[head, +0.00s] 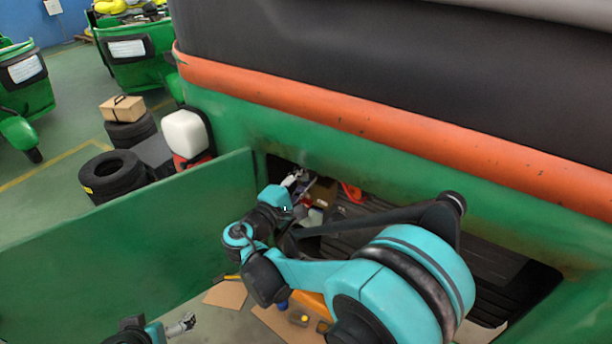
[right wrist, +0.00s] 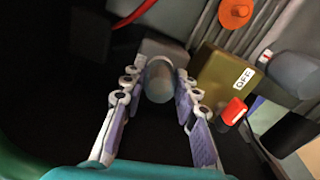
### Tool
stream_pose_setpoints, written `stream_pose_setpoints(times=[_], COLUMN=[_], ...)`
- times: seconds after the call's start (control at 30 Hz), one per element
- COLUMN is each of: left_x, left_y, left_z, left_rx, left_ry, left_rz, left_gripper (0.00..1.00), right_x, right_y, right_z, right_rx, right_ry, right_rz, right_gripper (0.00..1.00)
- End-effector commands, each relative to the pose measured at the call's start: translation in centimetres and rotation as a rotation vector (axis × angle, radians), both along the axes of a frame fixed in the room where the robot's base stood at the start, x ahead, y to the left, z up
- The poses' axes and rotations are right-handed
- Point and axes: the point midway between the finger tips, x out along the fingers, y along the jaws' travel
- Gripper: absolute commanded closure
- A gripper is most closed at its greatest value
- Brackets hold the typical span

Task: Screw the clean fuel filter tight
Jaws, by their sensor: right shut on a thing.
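The fuel filter (right wrist: 159,82), a grey-blue cylinder, sits against a grey block (right wrist: 160,48) in the right wrist view. My right gripper (right wrist: 158,78) has its fingers on either side of the filter and is shut on it. In the head view my right gripper (head: 294,180) reaches into the dark opening in the green vehicle side, and the filter cannot be made out there. My left gripper (head: 181,326) is low at the bottom left of the head view, away from the opening. It is too small to tell whether it is open.
A tan box marked OFF (right wrist: 225,80) and a red-capped part (right wrist: 234,110) stand close to the right finger. The open green panel (head: 130,245) stands left of the opening. Cardboard (head: 226,294) and an orange item (head: 312,300) lie below. Tyres (head: 110,175) stand farther left.

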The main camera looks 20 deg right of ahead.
Motion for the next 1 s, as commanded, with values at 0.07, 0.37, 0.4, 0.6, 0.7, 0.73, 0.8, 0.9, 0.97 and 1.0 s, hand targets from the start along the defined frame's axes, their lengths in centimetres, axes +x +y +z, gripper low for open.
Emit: stream_pose_setpoints(times=[0.07, 0.37, 0.4, 0.6, 0.7, 0.73, 0.8, 0.9, 0.97, 1.0], left_x=[0.00, 0.00, 0.00, 0.00, 0.00, 0.00, 0.00, 0.00, 0.00, 0.00], left_y=[0.00, 0.00, 0.00, 0.00, 0.00, 0.00, 0.00, 0.00, 0.00, 0.00], left_z=[0.01, -0.44, -0.44, -0.41, -0.43, -0.48, -0.62, -0.77, -0.79, -0.75], left_rx=[0.000, 0.000, 0.000, 0.000, 0.000, 0.000, 0.000, 0.000, 0.000, 0.000], left_ry=[0.000, 0.000, 0.000, 0.000, 0.000, 0.000, 0.000, 0.000, 0.000, 0.000], left_rz=[0.000, 0.000, 0.000, 0.000, 0.000, 0.000, 0.000, 0.000, 0.000, 0.000], left_gripper=[0.00, 0.00, 0.00, 0.00, 0.00, 0.00, 0.00, 0.00, 0.00, 0.00], right_x=[0.07, 0.11, 0.12, 0.15, 0.15, 0.17, 0.17, 0.20, 0.22, 0.21], right_y=[-0.01, -0.09, -0.10, -0.10, -0.11, -0.11, -0.13, -0.16, -0.18, -0.17], right_z=[0.14, 0.17, 0.19, 0.28, 0.29, 0.28, 0.25, 0.25, 0.28, 0.31], right_rx=[0.000, 0.191, 0.202, 0.207, 0.215, 0.229, 0.278, 0.359, 0.387, 0.384], right_ry=[-0.006, -0.257, -0.271, -0.280, -0.291, -0.309, -0.374, -0.477, -0.514, -0.510], right_rz=[0.001, 0.000, 0.000, 0.000, 0.000, -0.001, -0.001, -0.002, -0.002, -0.002], right_gripper=[0.96, 0.96, 0.96, 0.96, 0.96, 0.96, 0.96, 0.95, 0.68, 0.57])
